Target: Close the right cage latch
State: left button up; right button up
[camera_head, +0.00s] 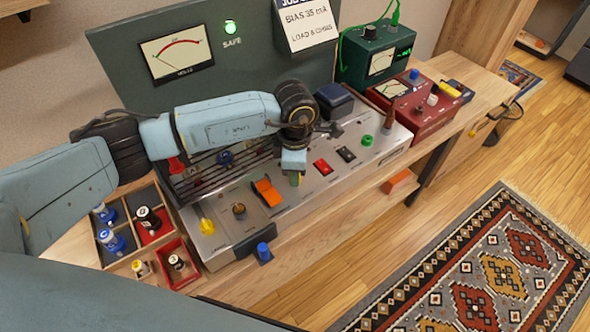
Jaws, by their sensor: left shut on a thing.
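The cage (204,178) is a set of dark bars over the left part of the grey amp chassis. My left arm reaches across above it from the left and bends down at its right end. My left gripper (295,177) points down there and is shut on a small greenish piece at the cage's right end, which appears to be the right cage latch. The gripper hides most of this piece, so its position cannot be told. A red piece (176,165) shows at the cage's left end. My right gripper is not in view.
An orange switch (267,192), a red rocker (323,167) and a yellow knob (207,226) stand on the chassis near the gripper. A divided tray (128,227) of tubes is at left. A green meter box (377,55) and a red box (425,112) stand at right.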

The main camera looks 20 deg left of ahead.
pick_arm(q)
jog(key=n, duration=0.3)
jog(key=shift+n, duration=2.1)
jog(key=shift+p, duration=0.3)
jog(key=o, duration=1)
jog(key=shift+c, duration=0.2)
notch_tip(320, 180, up, 13)
jog(key=shift+r, duration=0.2)
